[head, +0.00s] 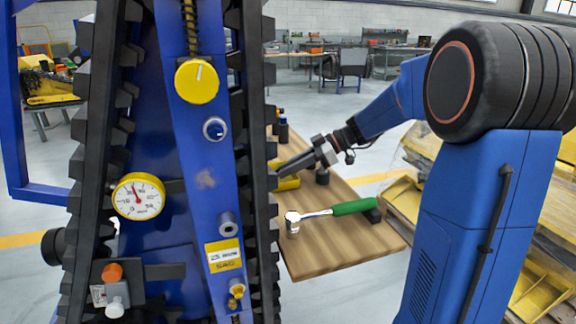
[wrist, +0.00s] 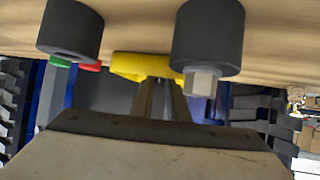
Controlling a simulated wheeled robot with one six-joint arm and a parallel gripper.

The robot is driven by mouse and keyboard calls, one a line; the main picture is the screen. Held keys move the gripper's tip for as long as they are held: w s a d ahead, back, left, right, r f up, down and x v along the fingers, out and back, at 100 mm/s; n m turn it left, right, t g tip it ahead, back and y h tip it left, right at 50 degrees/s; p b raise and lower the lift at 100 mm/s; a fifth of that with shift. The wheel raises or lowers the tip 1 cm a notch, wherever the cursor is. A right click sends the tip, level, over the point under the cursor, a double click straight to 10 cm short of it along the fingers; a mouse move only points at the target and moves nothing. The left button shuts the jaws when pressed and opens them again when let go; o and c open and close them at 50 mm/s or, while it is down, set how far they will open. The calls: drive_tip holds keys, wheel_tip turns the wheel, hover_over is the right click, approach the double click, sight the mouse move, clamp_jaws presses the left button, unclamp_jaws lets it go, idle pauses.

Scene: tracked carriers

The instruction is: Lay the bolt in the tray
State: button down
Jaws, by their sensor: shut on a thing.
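My gripper (head: 285,173) reaches left over the wooden table, its tips partly behind the dark track of the blue machine. In the wrist view my gripper (wrist: 165,88) has its fingers close together; what they hold is hidden. A grey hex-shaped piece (wrist: 203,82) shows at the end of a black cylinder (wrist: 208,38), to the right of the fingers. I cannot tell whether this piece is the bolt. A second black cylinder (wrist: 70,28) is at the left. I cannot make out a tray in either view.
A hammer with a green handle (head: 354,207) lies along the front of the wooden table (head: 345,248). A yellow object (head: 287,184) lies under my gripper. The tracked blue machine (head: 205,150), with a gauge (head: 138,196) and yellow knob (head: 197,81), blocks the left side.

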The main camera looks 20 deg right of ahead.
drive_tip(key=c, duration=1.6)
unclamp_jaws()
drive_tip(key=shift+c, duration=0.2)
drive_tip(key=shift+d, duration=0.1)
drive_tip(key=v, duration=1.7)
drive_tip(key=shift+d, duration=0.1)
